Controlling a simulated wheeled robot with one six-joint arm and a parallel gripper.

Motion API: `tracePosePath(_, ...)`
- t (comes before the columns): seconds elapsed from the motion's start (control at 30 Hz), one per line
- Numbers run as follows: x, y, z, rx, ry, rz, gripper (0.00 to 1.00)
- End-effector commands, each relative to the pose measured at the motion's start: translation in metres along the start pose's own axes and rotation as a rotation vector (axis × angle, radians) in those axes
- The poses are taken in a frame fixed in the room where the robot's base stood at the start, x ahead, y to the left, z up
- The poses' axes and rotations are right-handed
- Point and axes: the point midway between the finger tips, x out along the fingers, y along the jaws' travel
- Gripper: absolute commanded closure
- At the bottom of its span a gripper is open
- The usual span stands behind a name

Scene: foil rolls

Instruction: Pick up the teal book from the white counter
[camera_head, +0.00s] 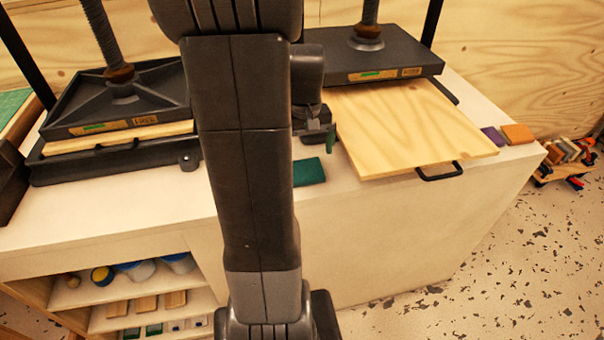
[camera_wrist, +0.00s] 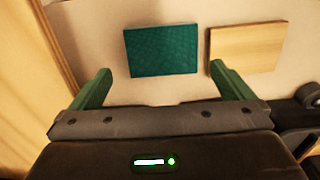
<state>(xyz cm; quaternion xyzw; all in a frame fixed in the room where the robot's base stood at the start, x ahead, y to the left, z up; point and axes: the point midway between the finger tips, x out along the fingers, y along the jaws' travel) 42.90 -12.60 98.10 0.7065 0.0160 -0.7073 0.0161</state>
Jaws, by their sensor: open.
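The teal book (camera_head: 309,172) lies flat on the white counter (camera_head: 375,220), between the two presses; my arm hides its left part in the head view. In the wrist view the whole teal book (camera_wrist: 161,50) shows beyond my fingertips, roughly centred between them. My gripper (camera_wrist: 161,76) is open and empty, with a green finger on each side. In the head view my gripper (camera_head: 318,138) hangs near the book, partly hidden by my arm. The gap between fingers and book is hard to judge.
A light wooden block (camera_wrist: 248,47) lies just right of the book in the wrist view, close to the right finger. A press (camera_head: 120,95) stands left, another press (camera_head: 375,55) right with a wooden board (camera_head: 410,125) jutting out. Purple (camera_head: 493,136) and orange (camera_head: 518,134) pieces lie at the right end.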

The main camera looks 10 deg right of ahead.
Motion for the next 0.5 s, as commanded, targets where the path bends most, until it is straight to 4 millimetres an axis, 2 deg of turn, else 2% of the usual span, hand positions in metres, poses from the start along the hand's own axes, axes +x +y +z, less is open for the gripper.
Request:
tracePosePath(0.23, 0.019, -0.001, 0.001, 0.0, -0.002, 0.0, 0.0)
tracePosePath(0.5, 0.058, -0.003, 0.001, -0.001, -0.002, 0.0, 0.0)
